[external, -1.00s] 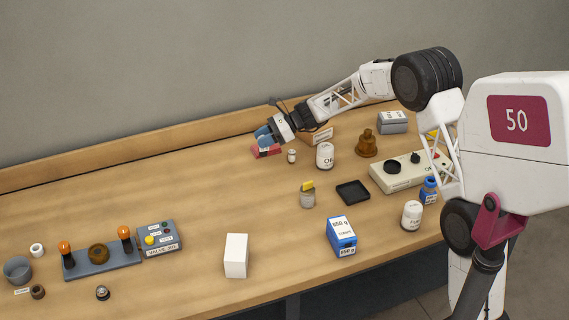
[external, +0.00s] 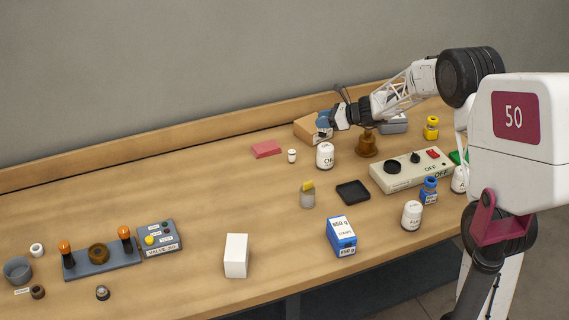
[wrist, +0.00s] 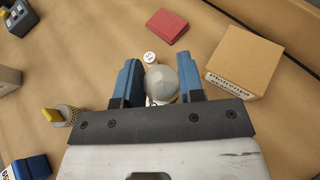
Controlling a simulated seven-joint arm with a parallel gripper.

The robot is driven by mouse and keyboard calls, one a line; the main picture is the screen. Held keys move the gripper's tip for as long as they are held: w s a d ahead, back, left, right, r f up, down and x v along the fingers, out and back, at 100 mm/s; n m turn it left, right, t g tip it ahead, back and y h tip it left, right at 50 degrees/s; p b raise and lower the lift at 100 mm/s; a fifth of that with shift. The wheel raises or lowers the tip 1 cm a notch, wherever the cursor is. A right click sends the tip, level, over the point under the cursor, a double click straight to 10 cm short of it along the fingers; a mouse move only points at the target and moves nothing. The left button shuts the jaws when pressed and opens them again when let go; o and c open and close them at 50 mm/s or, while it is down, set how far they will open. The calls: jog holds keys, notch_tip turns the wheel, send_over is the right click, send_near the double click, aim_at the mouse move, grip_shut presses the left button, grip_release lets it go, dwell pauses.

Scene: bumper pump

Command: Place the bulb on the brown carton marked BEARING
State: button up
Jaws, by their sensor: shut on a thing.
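A pale, rounded bulb (wrist: 161,83) sits between the blue fingers of my gripper (wrist: 155,82) in the wrist view. My gripper (external: 323,122) is shut on it, and the bulb is hard to make out in the external view. The brown carton (wrist: 247,58) stands to the right of the fingers in the wrist view, with a printed label on its near side too small to read surely. In the external view the carton (external: 307,128) is partly hidden behind my gripper, which is above the table at its right front side.
A red block (external: 266,149), a small white cylinder (external: 292,156), a white bottle (external: 325,155) and a brown bell-shaped thing (external: 367,146) stand nearby. A control box (external: 410,170) is to the right. Bare table lies left of the red block.

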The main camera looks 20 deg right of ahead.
jog(key=shift+s+d+m+t+h, duration=0.2)
jog(key=shift+d+m, duration=0.1)
jog(key=shift+d, duration=0.7)
jog(key=shift+s+d+m+t+h, duration=0.2)
jog(key=shift+d+m, duration=0.1)
jog(key=shift+d, duration=0.65)
jog(key=shift+w, duration=0.2)
send_over(314, 129)
jog(key=w+d, duration=0.2)
jog(key=w, duration=0.2)
jog(key=shift+s+a+f, duration=0.1)
jog(key=shift+f, duration=0.65)
jog(key=shift+f, duration=1.75)
jog(key=shift+f, duration=0.1)
jog(key=o, duration=0.9)
